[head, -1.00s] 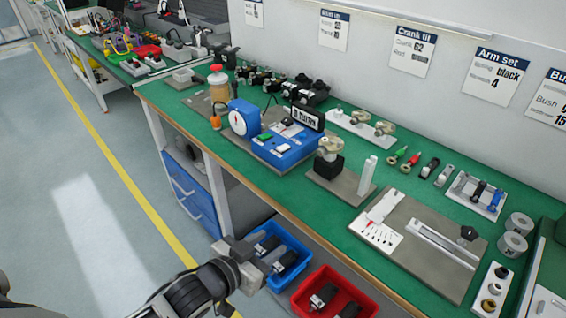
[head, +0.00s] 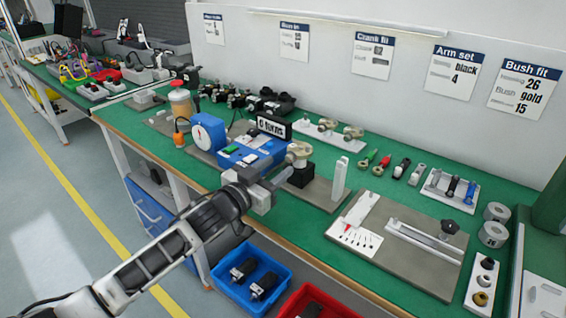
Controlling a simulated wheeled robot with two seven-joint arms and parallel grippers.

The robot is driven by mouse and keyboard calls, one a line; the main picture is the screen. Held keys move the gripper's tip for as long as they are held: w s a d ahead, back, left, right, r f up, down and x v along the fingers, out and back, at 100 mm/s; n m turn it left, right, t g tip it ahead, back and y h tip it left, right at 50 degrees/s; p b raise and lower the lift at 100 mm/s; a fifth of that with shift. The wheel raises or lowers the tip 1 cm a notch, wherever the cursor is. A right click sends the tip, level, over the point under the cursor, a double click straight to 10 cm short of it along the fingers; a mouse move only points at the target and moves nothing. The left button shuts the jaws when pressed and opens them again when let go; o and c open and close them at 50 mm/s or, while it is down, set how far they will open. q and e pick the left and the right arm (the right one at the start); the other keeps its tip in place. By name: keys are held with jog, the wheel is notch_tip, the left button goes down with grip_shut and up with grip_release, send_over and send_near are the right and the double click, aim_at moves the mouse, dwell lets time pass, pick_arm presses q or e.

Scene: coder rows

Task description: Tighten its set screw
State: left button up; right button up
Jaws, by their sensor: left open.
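A crank-like metal piece (head: 299,149) with a round beige face sits on a black block (head: 302,173), on a grey base plate (head: 322,193) with a white upright post (head: 340,178). Its set screw is too small to make out. My left gripper (head: 280,182) is open, just in front and to the left of the block, and partly covers it. I cannot tell whether it touches. Several small hand tools lie on the green bench, among them a green-handled one (head: 368,159) and a red-handled one (head: 384,163). My right gripper is not in view.
A blue tester (head: 240,150) with a dial stands left of the block. A grey plate (head: 348,258) with a white card and rail lies to the right. Blue (head: 225,285) and red (head: 287,309) bins sit below the bench edge. Cards such as "Arm set" (head: 450,72) hang behind.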

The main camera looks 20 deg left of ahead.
aim_at(288, 159)
pick_arm(q)
jog(key=shift+x, duration=1.7)
grip_shut()
jog(key=shift+r+m+p, duration=0.15)
jog(key=shift+m+p, duration=0.25)
jog(key=shift+p, duration=0.05)
jog(key=shift+m, duration=0.5)
grip_release()
